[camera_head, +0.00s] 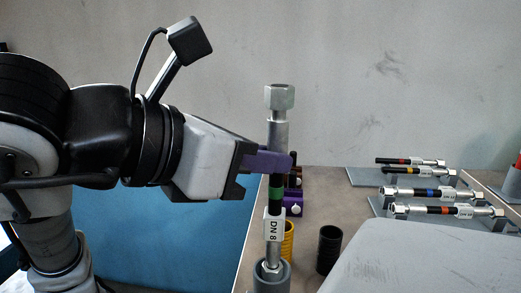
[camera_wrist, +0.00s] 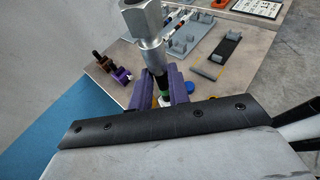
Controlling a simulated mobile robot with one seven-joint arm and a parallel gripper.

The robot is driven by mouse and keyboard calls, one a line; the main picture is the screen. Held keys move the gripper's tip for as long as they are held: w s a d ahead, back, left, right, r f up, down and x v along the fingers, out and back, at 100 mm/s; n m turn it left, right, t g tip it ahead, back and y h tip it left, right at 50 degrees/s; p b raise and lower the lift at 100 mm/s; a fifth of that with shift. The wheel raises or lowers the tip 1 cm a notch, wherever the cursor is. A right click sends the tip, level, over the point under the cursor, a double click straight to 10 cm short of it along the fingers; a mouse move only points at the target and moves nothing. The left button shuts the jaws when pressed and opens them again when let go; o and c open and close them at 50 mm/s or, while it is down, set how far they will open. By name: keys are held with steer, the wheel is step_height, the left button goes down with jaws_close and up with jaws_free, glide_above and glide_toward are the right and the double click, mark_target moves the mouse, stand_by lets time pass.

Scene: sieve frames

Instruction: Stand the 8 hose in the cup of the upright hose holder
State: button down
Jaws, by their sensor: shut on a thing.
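The 8 hose (camera_head: 276,195) stands upright, with a large hex nut on top, a green band and a white "DN 8" label. My gripper (camera_head: 278,162) has purple fingers shut on the hose above the green band. Below, the grey cup (camera_head: 284,275) of the hose holder sits at the bottom edge of the head view. The hose's lower end is at the cup's mouth and seems to be inside its rim; how deep is hidden. In the wrist view the hose (camera_wrist: 150,55) rises between the purple fingers (camera_wrist: 160,92), and its lower end is hidden.
A yellow sleeve (camera_head: 288,241) and a black sleeve (camera_head: 329,250) stand close right of the cup. Purple and brown clamps (camera_head: 294,198) sit behind. Several banded hoses lie on grey racks (camera_head: 380,177) at right. A red cylinder (camera_head: 518,160) is at the right edge.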

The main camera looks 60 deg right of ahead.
mark_target(271, 193)
steer(key=shift+f+b, duration=1.45)
steer(key=shift+f, duration=0.7)
steer(key=c, duration=1.3)
jaws_free()
steer(key=shift+o, duration=0.2)
steer(key=shift+a, duration=0.1)
steer(key=v, duration=1.3)
steer(key=shift+a, duration=0.25)
steer(key=shift+w+r, duration=0.1)
steer(key=shift+r, duration=0.1)
